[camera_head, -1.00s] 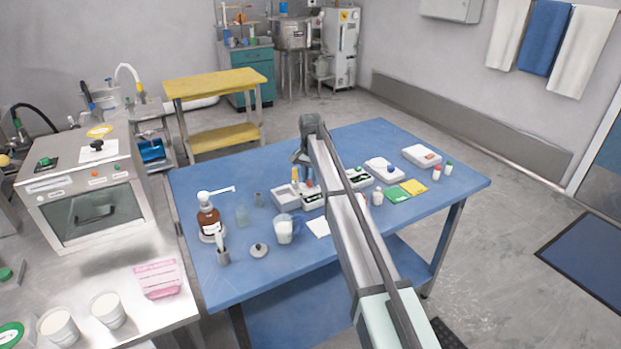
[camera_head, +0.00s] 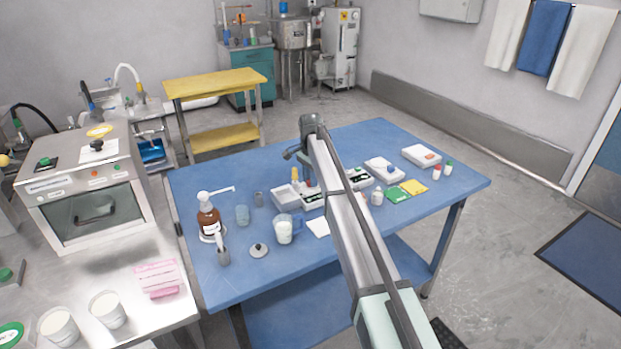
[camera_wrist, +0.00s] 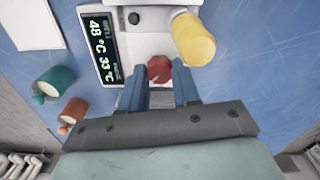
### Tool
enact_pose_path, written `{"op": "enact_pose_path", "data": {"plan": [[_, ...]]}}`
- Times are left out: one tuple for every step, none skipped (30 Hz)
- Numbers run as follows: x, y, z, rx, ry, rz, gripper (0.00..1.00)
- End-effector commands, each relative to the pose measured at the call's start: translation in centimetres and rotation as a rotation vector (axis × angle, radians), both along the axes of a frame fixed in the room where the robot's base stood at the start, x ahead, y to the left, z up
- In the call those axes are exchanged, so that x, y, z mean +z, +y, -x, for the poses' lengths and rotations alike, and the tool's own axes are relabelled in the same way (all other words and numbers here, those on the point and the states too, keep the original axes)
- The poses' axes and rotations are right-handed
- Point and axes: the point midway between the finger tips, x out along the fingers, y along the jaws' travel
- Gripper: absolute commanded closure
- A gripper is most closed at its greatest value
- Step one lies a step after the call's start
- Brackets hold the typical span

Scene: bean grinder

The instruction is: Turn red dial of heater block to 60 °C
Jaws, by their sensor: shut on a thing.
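In the wrist view the white heater block (camera_wrist: 150,44) lies under my gripper (camera_wrist: 160,80). Its dark display (camera_wrist: 103,50) shows 48 °C and 33 °C; the small labels are hard to read. The red dial (camera_wrist: 159,67) sits at the block's near edge, between my two blue-grey fingertips, and my gripper is shut on it. The dial's marking cannot be made out. In the head view the block (camera_head: 313,203) stands mid-table, partly behind my arm, which hides the dial and most of my gripper.
A yellow-topped vessel (camera_wrist: 194,38) stands close to the right finger. Teal-capped (camera_wrist: 58,80) and orange-capped (camera_wrist: 74,109) containers stand to the left. A glass beaker (camera_head: 284,230) is in front of the block. The blue table (camera_head: 215,175) is clear at far left.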

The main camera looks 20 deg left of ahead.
Motion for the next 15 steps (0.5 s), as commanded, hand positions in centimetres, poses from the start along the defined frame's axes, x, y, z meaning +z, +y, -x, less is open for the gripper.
{"op": "enact_pose_path", "data": {"plan": [[-0.04,-0.01,0.14,-0.001,0.004,0.000,0.99],[-0.04,0.00,0.14,-0.001,0.004,0.000,0.99],[-0.04,0.00,0.14,-0.001,0.004,0.000,0.99],[-0.04,0.00,0.14,-0.001,0.004,0.000,0.99],[-0.04,0.00,0.14,-0.001,0.004,0.000,0.99],[-0.04,0.00,0.14,0.000,0.004,0.000,0.99],[-0.04,0.00,0.14,0.000,0.004,0.000,0.66],[-0.04,0.00,0.14,0.000,0.004,0.000,0.63],[-0.03,0.00,0.12,0.000,0.003,0.001,0.59],[-0.03,0.00,0.11,0.000,0.002,0.000,0.56],[-0.03,0.00,0.09,0.000,0.002,0.000,0.53],[-0.02,0.01,0.08,0.000,0.002,0.000,0.50],[-0.02,0.01,0.08,0.000,0.002,0.000,0.47],[-0.02,0.01,0.07,0.000,0.002,0.000,0.44],[-0.02,0.00,0.06,0.000,0.001,0.000,0.43]]}}
